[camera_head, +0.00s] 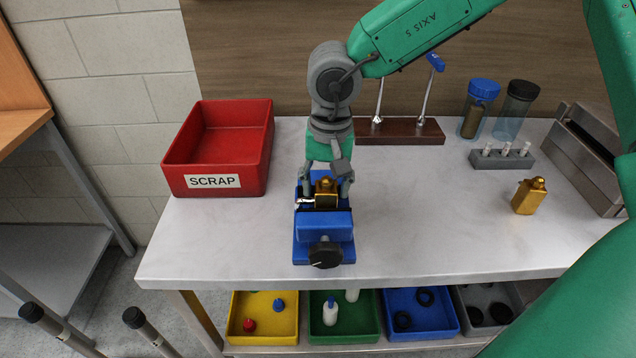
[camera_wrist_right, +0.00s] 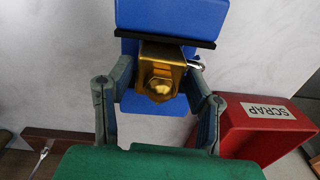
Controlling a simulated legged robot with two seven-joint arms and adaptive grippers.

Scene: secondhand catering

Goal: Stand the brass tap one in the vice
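A brass tap (camera_head: 326,188) stands in the blue vice (camera_head: 324,228), between its jaws, at the front of the bench. It looks upright, and a small silver part sticks out at its left in the head view. In the wrist view the tap (camera_wrist_right: 161,82) shows its hexagonal end, close against the dark jaw of the vice (camera_wrist_right: 172,18). My right gripper (camera_head: 325,180) is above the vice with one finger on each side of the tap. The fingers (camera_wrist_right: 163,76) look spread, with small gaps to the brass. My left gripper is not in view.
Another brass piece (camera_head: 529,196) stands on the bench at the right. A red SCRAP bin (camera_head: 218,150) is at the left. A rack with taps (camera_head: 400,131), two clear bottles and a grey block (camera_head: 502,159) are behind. Coloured trays (camera_head: 344,318) sit below. The bench between is clear.

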